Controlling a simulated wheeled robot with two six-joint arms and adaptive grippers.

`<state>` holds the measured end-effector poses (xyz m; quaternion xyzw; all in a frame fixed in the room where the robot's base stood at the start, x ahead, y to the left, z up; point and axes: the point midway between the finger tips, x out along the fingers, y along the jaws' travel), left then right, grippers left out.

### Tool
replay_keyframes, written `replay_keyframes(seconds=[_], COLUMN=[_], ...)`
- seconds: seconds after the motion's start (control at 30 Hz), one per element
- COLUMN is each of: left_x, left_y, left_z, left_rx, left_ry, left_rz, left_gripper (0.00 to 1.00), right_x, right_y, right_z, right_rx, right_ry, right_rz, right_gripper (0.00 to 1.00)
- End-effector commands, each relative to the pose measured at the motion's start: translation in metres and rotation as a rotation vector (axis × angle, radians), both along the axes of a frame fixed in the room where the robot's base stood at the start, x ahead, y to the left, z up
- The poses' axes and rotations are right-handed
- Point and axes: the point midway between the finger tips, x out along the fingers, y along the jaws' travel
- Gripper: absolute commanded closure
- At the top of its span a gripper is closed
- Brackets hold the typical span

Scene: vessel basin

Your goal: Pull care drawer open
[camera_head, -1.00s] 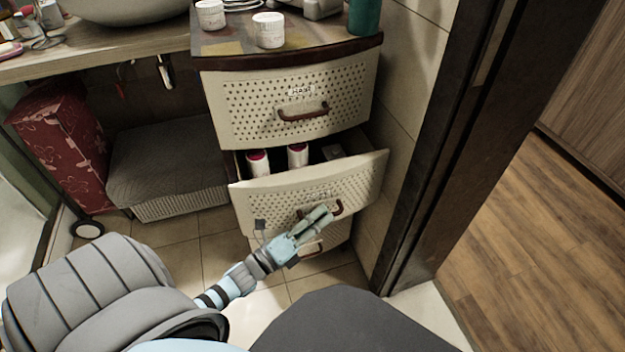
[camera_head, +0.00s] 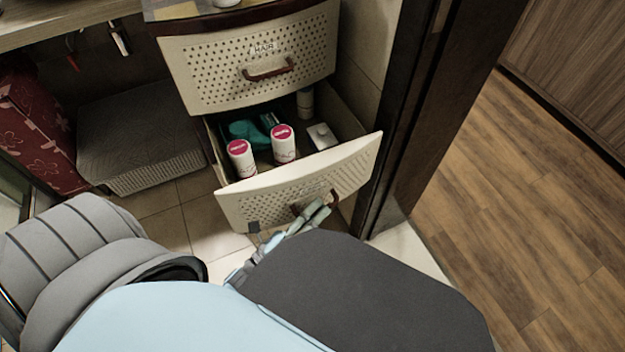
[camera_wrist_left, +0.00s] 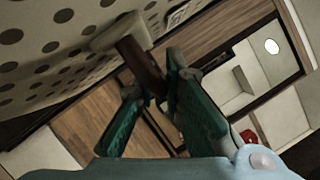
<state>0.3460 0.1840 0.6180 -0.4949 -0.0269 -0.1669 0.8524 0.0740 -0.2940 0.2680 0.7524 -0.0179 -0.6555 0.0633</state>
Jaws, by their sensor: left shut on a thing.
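The middle drawer (camera_head: 265,199), taken as the care drawer, stands well out of the cabinet; the label on its perforated cream front is too small to read. Inside are two white bottles with pink caps (camera_head: 283,144), teal items (camera_head: 246,130), a small white box (camera_head: 321,136) and a pale bottle further back. My left gripper (camera_head: 312,214) is at the brown handle (camera_head: 333,199), shut on it. In the left wrist view the handle (camera_wrist_left: 140,65) runs between the gripper's green fingers (camera_wrist_left: 160,100). My right gripper is out of view.
The closed top drawer (camera_head: 250,60), labelled HAIR, sits above. A grey basket (camera_head: 140,140) and a red floral box (camera_head: 35,130) stand at left. A dark door frame (camera_head: 415,110) is close on the right, with clear wooden floor (camera_head: 500,200) beyond.

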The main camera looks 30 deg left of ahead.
Motion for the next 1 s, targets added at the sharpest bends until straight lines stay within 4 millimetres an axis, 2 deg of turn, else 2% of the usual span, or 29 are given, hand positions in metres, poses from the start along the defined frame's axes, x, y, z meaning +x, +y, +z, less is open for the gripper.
replay_keyframes(seconds=[0.27,0.3,0.4,0.73,0.87,1.0], left_x=[0.000,0.000,0.000,-0.004,-0.025,-0.062], left_y=[0.000,0.000,0.000,0.001,0.007,0.017], left_z=[-0.001,-0.001,-0.001,-0.002,-0.007,-0.016], left_rx=[0.000,0.000,0.000,0.001,0.000,0.001], left_ry=[0.003,0.003,0.002,0.003,0.007,0.009], left_rz=[0.000,0.000,0.000,-0.001,-0.001,-0.001], left_gripper=[1.00,0.84,0.70,0.70,0.70,0.70], right_x=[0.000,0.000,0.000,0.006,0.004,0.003], right_y=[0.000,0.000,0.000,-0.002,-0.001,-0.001], right_z=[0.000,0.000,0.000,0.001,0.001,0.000], right_rx=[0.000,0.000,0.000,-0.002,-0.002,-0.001], right_ry=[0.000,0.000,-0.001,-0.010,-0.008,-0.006], right_rz=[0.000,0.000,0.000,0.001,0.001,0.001], right_gripper=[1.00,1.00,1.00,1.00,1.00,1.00])
